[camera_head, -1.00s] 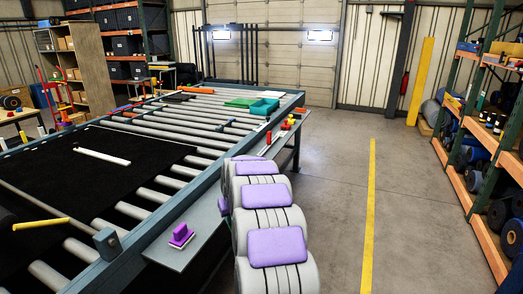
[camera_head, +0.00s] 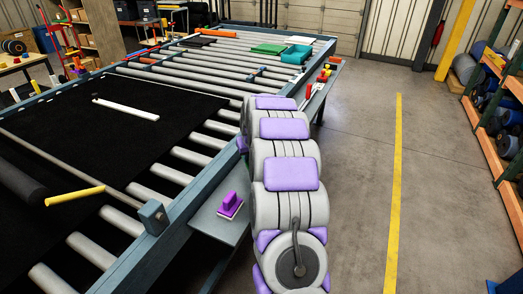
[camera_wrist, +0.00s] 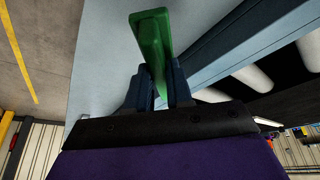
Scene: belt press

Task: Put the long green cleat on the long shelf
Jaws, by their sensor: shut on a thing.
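The long green cleat (camera_wrist: 153,35) is held between the two fingers of my gripper (camera_wrist: 160,85) in the wrist view. My gripper is shut on its lower end, and the rest sticks out beyond the fingertips. Behind it is a pale grey surface (camera_wrist: 105,65) that looks like the long shelf. I cannot tell whether the cleat touches it. In the head view the long shelf (camera_head: 212,220) runs along the right side of the roller frame, partly hidden by my arm. My gripper and the cleat are not visible in the head view.
A purple block-like tool (camera_head: 230,206) stands on the near part of the shelf. Red and orange items (camera_head: 324,75) lie on its far part. The blue frame rail (camera_head: 190,200) borders the shelf, with rollers and a black belt (camera_head: 130,135) beyond. The floor to the right is clear.

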